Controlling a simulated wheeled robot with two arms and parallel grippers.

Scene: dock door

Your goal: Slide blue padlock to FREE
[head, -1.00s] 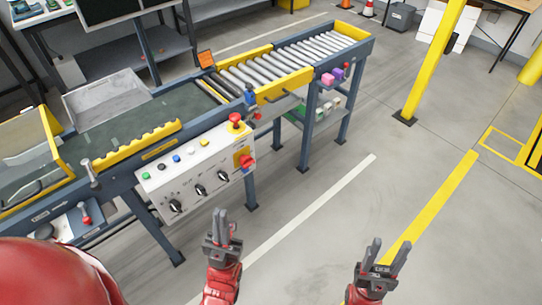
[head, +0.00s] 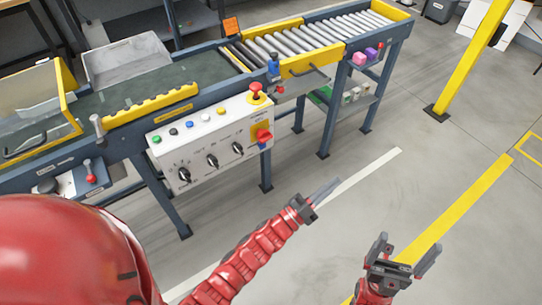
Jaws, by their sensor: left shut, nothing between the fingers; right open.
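A white control panel (head: 212,145) is fixed to the side of the conveyor. A small blue part (head: 263,145) shows at the red switch handle (head: 264,134) on its yellow plate; it may be the blue padlock, but it is too small to be sure. I cannot read any FREE mark. My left gripper (head: 326,191) is shut and empty, over the floor to the right of and below the panel, apart from it. My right gripper (head: 405,258) is open and empty, further right over the floor, away from the panel.
A red mushroom button (head: 257,91) stands on the panel's top right corner. Several buttons and black knobs line the panel. A blue-topped fitting (head: 273,66) and a handle stick out from the conveyor's side. A yellow post (head: 468,60) stands at right. Floor in front is clear.

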